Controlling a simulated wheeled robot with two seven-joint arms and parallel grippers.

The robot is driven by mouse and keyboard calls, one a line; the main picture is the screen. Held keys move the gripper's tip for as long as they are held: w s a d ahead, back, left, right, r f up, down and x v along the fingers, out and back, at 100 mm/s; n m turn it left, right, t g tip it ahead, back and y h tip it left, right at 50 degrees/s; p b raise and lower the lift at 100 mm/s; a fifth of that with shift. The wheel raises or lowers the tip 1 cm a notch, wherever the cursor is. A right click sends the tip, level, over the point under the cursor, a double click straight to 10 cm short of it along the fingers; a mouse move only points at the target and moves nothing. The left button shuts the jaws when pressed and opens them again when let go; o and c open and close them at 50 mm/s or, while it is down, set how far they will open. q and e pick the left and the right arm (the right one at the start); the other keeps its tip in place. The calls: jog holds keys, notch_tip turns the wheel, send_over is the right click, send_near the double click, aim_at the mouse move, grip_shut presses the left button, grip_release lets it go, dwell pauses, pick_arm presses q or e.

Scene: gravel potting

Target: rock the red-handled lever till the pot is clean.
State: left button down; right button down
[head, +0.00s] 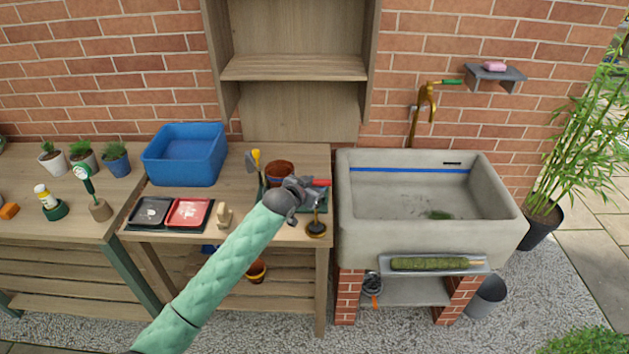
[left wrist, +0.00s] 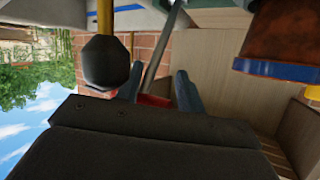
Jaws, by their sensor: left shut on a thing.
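My left gripper (head: 312,190) is shut on the red handle (head: 320,183) of the lever, at the right end of the middle bench. In the left wrist view the red handle (left wrist: 153,100) sits between the two fingers (left wrist: 160,90), and a grey bar runs up from it. The terracotta pot (head: 279,171) stands just behind and left of the gripper, partly hidden by it. The pot, with a blue band, also shows in the left wrist view (left wrist: 288,38). Its cleanness is too small to judge. My right gripper is not in view.
A round dark-and-yellow piece (head: 316,230) stands at the bench's front edge beside the gripper. A blue tub (head: 184,153), black tray (head: 150,212) and red tray (head: 188,212) lie left. A stone sink (head: 430,245) stands right, close to the bench.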

pick_arm(q)
jog(key=shift+s+d, duration=0.1)
jog(key=shift+d, duration=0.05)
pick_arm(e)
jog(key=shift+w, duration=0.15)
pick_arm(q)
jog(key=c, duration=1.1)
grip_release()
jog(key=shift+r, duration=0.1)
jog(key=shift+o, duration=1.4)
jog(key=shift+s+d, duration=0.1)
jog(key=shift+a, duration=0.2)
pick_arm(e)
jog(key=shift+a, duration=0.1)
pick_arm(q)
jog(key=shift+s+a, duration=0.15)
jog(key=shift+s, duration=0.15)
jog(key=b+v, duration=0.2)
jog(key=v, duration=0.5)
jog(key=shift+r+b, duration=0.15)
jog(key=shift+b, duration=0.15)
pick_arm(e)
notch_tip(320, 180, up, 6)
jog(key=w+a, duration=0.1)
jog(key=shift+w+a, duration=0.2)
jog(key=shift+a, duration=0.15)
